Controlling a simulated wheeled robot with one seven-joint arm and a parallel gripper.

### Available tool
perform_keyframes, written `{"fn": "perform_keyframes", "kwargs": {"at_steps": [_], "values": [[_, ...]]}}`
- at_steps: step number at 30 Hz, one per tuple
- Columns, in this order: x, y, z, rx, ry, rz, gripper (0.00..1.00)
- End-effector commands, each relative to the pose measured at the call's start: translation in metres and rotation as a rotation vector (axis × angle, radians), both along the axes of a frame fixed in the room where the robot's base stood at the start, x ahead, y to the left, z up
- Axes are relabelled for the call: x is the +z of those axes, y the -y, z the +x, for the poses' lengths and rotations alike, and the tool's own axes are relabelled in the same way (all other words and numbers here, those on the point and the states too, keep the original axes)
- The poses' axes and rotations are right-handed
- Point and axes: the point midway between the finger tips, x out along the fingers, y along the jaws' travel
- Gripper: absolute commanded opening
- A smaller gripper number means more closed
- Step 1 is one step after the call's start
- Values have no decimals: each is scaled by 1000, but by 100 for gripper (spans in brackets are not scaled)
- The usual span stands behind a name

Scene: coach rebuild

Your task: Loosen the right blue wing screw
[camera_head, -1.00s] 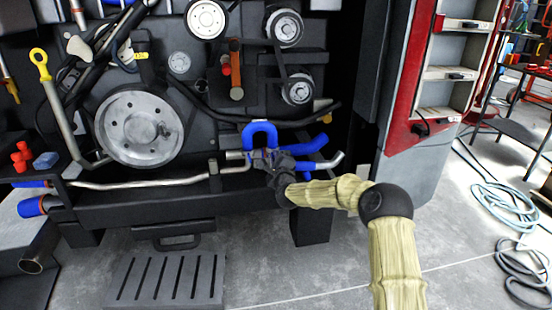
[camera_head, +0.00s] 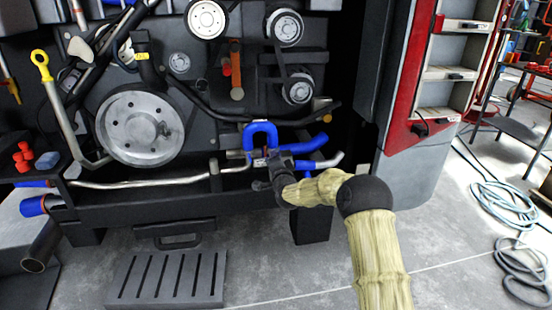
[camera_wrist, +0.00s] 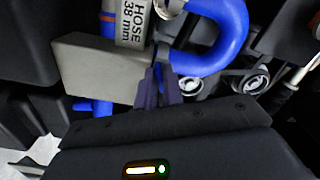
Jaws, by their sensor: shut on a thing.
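The blue U-shaped hose (camera_head: 261,127) is in the middle of the head view, low on the engine; it curves at the top of the wrist view (camera_wrist: 232,35). My gripper (camera_head: 267,164) is at the lower right of this hose. In the wrist view its dark fingers (camera_wrist: 160,82) are close together just below the hose end. They are shut on a small blue thing that they mostly hide; it seems to be the right wing screw. Its wings and how far it is turned cannot be made out.
A label plate reading "HOSE 38 mm" (camera_wrist: 134,22) and a grey metal block (camera_wrist: 98,68) lie left of the fingers. Round metal fittings (camera_wrist: 250,82) are to their right. A blue pipe (camera_head: 305,145) runs right of my gripper. The floor below is open.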

Motion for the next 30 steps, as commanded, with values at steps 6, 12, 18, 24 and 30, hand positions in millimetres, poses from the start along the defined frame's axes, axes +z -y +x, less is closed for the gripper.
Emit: {"fn": "perform_keyframes", "kwargs": {"at_steps": [6,12,18,24,30], "values": [[-1,-2,-1,4,55,-199,0],[-3,-2,-1,5,106,-380,0],[-4,-1,-1,5,158,-563,0],[-4,0,-1,5,209,-743,0],[-5,1,0,5,253,-897,0]]}}
